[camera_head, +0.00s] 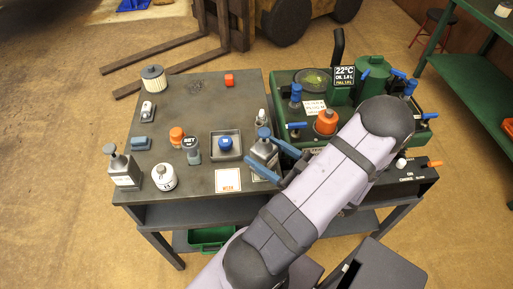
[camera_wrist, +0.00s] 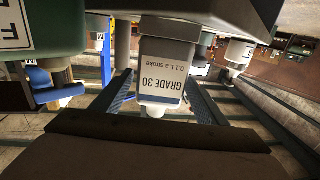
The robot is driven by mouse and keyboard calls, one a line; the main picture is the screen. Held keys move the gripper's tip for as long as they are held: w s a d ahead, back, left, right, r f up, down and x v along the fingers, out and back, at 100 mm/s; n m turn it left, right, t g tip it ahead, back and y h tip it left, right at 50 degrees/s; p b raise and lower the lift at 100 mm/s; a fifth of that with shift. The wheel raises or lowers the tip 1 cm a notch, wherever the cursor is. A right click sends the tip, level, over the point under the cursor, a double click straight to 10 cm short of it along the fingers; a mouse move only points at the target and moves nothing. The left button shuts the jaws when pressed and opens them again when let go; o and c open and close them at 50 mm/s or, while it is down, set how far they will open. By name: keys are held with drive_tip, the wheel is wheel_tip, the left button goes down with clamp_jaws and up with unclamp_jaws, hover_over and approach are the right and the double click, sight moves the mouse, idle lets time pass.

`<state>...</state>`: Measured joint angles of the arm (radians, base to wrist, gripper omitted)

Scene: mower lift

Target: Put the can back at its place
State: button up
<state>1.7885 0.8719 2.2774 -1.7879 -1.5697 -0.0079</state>
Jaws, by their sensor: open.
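A grey can (camera_head: 262,152) with a blue top stands at the right side of the dark bench top. In the wrist view a can (camera_wrist: 162,75) labelled "GRADE 30" appears upside down between the two blue fingers. My gripper (camera_head: 272,156) is open around this can, one finger on each side; it also shows in the wrist view (camera_wrist: 158,100). I cannot tell whether either finger touches the can. Another grey can (camera_head: 123,170) with a grey top stands at the bench's front left. My arm covers part of the bench's right side.
A green machine (camera_head: 290,95) stands behind.

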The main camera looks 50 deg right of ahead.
sight(273, 157)
drive_tip(key=shift+s, duration=1.6)
drive_tip(key=shift+r, duration=0.1)
